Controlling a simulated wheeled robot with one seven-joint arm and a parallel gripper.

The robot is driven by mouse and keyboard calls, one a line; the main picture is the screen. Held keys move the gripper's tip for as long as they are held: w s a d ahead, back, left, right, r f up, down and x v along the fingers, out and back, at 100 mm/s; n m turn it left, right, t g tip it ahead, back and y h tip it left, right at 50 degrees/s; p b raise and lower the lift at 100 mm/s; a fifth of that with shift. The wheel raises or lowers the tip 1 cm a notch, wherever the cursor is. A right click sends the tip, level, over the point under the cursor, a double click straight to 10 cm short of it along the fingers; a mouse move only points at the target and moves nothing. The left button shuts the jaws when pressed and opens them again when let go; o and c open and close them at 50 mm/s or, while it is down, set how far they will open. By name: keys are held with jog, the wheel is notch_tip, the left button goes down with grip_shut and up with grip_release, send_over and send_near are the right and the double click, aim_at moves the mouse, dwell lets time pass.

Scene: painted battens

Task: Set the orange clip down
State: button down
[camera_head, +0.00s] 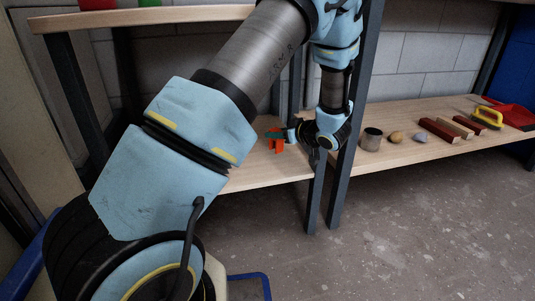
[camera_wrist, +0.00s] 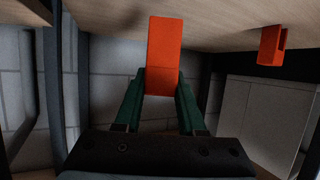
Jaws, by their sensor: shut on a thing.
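An orange clip (camera_wrist: 164,50) sits between the green fingers of my gripper (camera_wrist: 160,90) in the wrist view. The fingers are shut on its near end, and its far end reaches out over the pale wooden shelf. Whether it touches the board is unclear. A second orange piece (camera_wrist: 270,46) with a notch is at the right, against the board and apart from my gripper. In the head view my gripper (camera_head: 275,134) is small, above the left part of the lower shelf (camera_head: 265,172), with orange (camera_head: 279,146) at its tips; the two orange pieces are hard to tell apart there.
A dark post (camera_head: 354,110) stands just right of my wrist. An upper shelf (camera_head: 150,16) runs above.

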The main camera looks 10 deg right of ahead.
aim_at(280, 148)
jog(key=shift+f+b, duration=1.2)
jog(key=shift+f, duration=1.4)
jog(key=shift+f, duration=0.15)
jog(key=c, duration=0.5)
grip_release()
